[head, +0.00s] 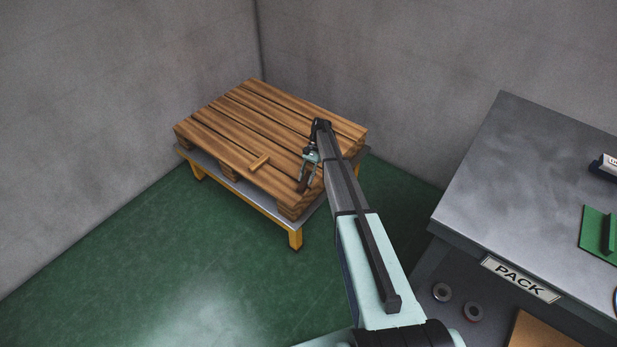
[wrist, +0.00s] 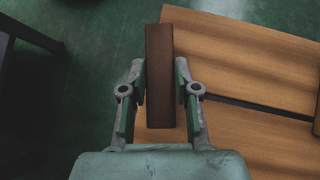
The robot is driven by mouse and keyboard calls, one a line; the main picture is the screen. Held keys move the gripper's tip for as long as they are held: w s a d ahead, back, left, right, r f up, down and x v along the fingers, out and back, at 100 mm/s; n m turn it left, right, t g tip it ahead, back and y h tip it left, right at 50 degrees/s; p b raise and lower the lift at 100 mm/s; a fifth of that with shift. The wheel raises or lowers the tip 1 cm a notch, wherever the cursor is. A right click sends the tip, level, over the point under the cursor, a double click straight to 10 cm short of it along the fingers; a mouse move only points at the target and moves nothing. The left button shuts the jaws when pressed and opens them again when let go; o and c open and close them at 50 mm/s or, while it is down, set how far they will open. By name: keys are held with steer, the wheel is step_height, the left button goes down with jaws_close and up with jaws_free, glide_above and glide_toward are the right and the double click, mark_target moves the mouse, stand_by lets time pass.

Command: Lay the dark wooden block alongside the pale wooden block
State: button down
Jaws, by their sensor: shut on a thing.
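The dark wooden block (wrist: 159,80) is between the fingers of my gripper (wrist: 159,95) in the wrist view, its long side pointing away from the palm. My gripper is shut on it. In the head view my gripper (head: 309,172) is over the near right part of the wooden pallet (head: 225,125), and the dark block (head: 304,186) shows small below the fingers. I cannot tell whether the block touches the slats. The pale wooden block (head: 260,161) lies on the pallet to the left of my gripper, apart from it.
The pallet rests on a low stand with yellow legs (head: 295,238), near grey walls. A grey packing table (head: 510,170) with a PACK sign (head: 520,279) stands at the right. Green floor is open at the front left. Gaps run between the slats.

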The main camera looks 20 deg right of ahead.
steer(key=m, duration=0.1)
steer(key=w+m+t+y, duration=0.1)
steer(key=shift+a+r+m+t, duration=0.1)
steer(key=shift+r+m+t, duration=0.05)
steer(key=shift+m+t, duration=0.2)
steer(key=shift+r+y+p, duration=0.15)
steer(key=shift+y+p, duration=0.15)
steer(key=shift+p, duration=0.05)
steer(key=shift+w+a+p, duration=1.5)
steer(key=shift+w+a, duration=3.65)
steer(key=shift+a, duration=0.2)
steer(key=shift+f, duration=1.6)
steer(key=c, duration=0.8)
jaws_free()
step_height(320, 180, up, 10)
